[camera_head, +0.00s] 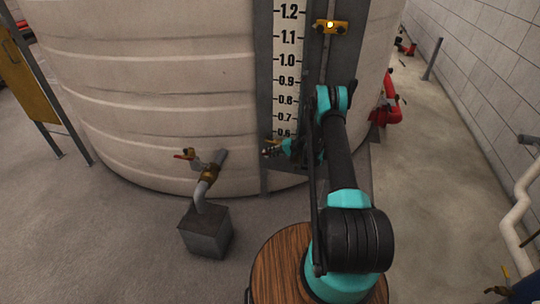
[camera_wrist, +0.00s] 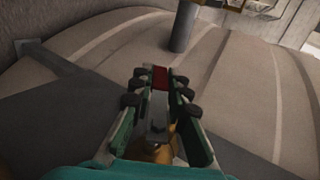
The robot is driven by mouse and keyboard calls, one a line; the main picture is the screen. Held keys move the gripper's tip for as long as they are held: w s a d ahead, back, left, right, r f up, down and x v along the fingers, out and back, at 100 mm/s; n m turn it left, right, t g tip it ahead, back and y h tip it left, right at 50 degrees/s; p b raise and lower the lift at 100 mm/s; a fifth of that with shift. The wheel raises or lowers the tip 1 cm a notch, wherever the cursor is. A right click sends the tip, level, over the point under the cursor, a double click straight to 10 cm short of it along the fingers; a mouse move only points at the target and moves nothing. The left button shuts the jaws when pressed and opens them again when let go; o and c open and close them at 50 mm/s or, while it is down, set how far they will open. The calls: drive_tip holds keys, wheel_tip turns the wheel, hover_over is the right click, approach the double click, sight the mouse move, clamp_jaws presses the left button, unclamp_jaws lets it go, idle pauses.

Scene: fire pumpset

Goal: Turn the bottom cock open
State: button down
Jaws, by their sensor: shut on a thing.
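The bottom cock is at the lower end of the level gauge on the big tank. In the head view only a small brass bit of this bottom cock (camera_head: 273,141) shows beside my gripper (camera_head: 272,151). In the wrist view my gripper (camera_wrist: 161,82) has its two fingers on either side of a lever with a red end (camera_wrist: 160,78) and a grey shank. The brass cock body (camera_wrist: 152,150) sits between the finger bases, partly hidden. My gripper is shut on the lever.
The pale ribbed tank (camera_head: 160,90) fills the back. An upper brass cock (camera_head: 331,26) sits high on the gauge (camera_head: 287,80). A drain valve (camera_head: 208,172) stands left above a grey block (camera_head: 205,232). Red pipework (camera_head: 390,105) is at right.

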drive_tip(key=shift+r+y, duration=0.25)
drive_tip(key=shift+y, duration=0.25)
drive_tip(key=shift+a+r, duration=0.1)
drive_tip(key=c, duration=1.5)
unclamp_jaws()
drive_tip(key=shift+o, duration=0.2)
drive_tip(key=v, duration=1.2)
drive_tip(key=shift+s, duration=0.15)
